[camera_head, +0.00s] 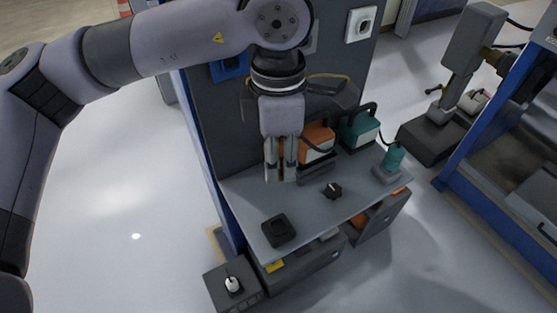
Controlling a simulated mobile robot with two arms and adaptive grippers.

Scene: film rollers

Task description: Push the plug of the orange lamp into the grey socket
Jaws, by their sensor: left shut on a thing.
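My left gripper (281,176) points down over the bench, in front of the dark upright panel. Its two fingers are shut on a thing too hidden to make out. The orange lamp (318,138) stands on the bench just right of the fingers, partly behind them. Its plug cannot be made out clearly. A light grey-white socket (360,24) is on the panel at upper right. Another grey socket (311,41) is partly hidden by my arm, so I cannot tell which is the task's grey socket. My right gripper is not in view.
A teal lamp (359,133) stands right of the orange one. A smaller teal device (393,158) is near the bench's right end. A black plug-like piece (332,190) and a dark square block (278,230) lie toward the front. A blue socket (230,68) is on the panel.

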